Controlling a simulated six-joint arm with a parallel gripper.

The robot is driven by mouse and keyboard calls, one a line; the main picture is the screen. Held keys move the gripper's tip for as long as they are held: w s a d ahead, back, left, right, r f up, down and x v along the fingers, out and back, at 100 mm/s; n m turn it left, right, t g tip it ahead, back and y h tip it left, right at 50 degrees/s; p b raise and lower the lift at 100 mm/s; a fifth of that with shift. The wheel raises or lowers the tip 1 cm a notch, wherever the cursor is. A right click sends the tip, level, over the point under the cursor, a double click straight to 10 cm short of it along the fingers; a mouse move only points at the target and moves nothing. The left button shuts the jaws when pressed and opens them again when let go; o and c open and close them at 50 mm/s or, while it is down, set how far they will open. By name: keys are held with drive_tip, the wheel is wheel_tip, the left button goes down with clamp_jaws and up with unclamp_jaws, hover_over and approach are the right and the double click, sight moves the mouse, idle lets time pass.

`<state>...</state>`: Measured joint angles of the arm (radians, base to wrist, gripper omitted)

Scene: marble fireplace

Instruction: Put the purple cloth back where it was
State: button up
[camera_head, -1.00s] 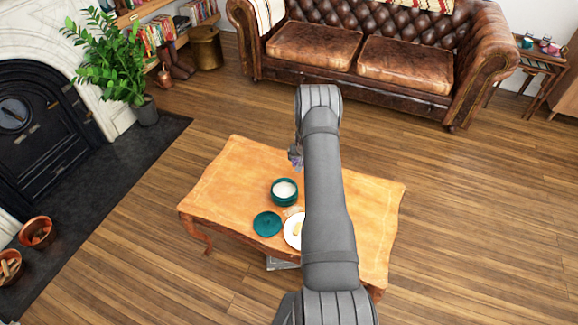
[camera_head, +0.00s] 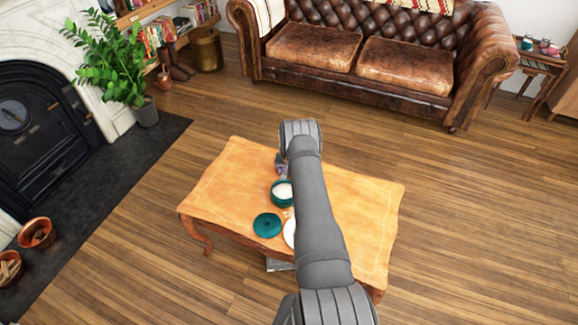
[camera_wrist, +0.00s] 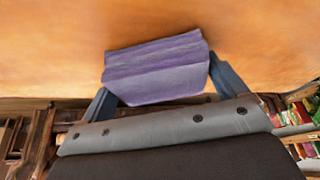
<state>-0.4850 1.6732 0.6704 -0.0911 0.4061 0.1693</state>
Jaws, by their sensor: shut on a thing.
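The purple cloth (camera_wrist: 156,72) is a folded, ridged bundle. It is held between the two blue-grey fingers of my gripper (camera_wrist: 163,84) in the wrist view, with the orange tabletop behind it. In the head view my gripper (camera_head: 281,163) is small and partly hidden by my arm, with a hint of purple at it. It is over the far part of the wooden coffee table (camera_head: 350,205), just beyond the teal bowl. I cannot tell whether the cloth touches the tabletop.
A teal bowl (camera_head: 279,196) with white contents, a teal round lid (camera_head: 267,225) and a mostly hidden white plate (camera_head: 289,233) are on the table. The table's left part is bare. A brown leather sofa (camera_head: 380,60) stands beyond.

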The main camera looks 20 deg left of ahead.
drive_tip(key=shift+f, duration=0.1)
drive_tip(key=o, duration=0.7)
drive_tip(key=shift+f, duration=0.1)
drive_tip(key=v, duration=1.2)
drive_tip(key=shift+r, duration=0.2)
drive_tip(key=shift+f, duration=0.15)
drive_tip(key=x, duration=1.2)
